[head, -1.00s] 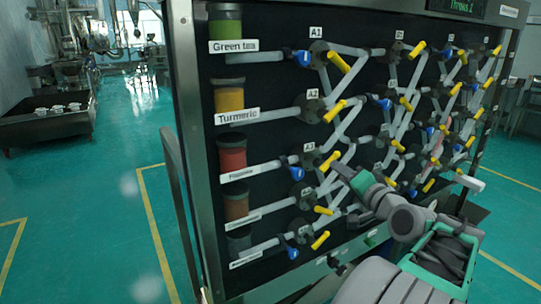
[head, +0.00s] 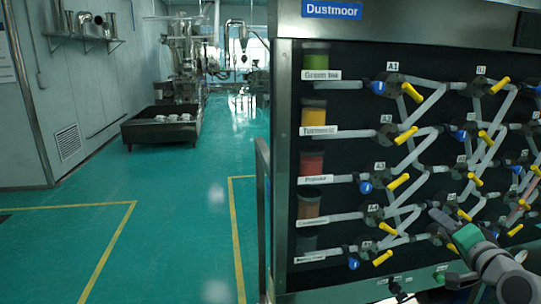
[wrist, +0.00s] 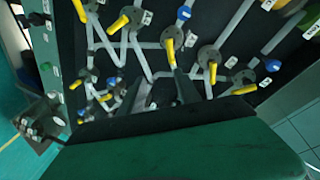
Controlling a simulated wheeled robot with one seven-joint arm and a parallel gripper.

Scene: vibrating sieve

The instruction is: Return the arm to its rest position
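My arm (head: 492,262), grey with a green band, shows at the lower right of the head view, in front of the sieve panel. My gripper (head: 436,216) is at its upper left end, close to the panel's lower pipes; its fingertips are hard to make out there. In the wrist view my gripper (wrist: 162,88) shows two dark fingers standing apart, with nothing visible between them. Yellow valve handles lie beyond them; I cannot tell whether a finger touches one.
The black panel (head: 345,100) carries grey pipes, yellow handles, blue valves and labelled jars, such as the turmeric jar (head: 313,114). A dark wheeled trough (head: 150,132) stands at the back left. The green floor (head: 190,215) left of the panel is clear.

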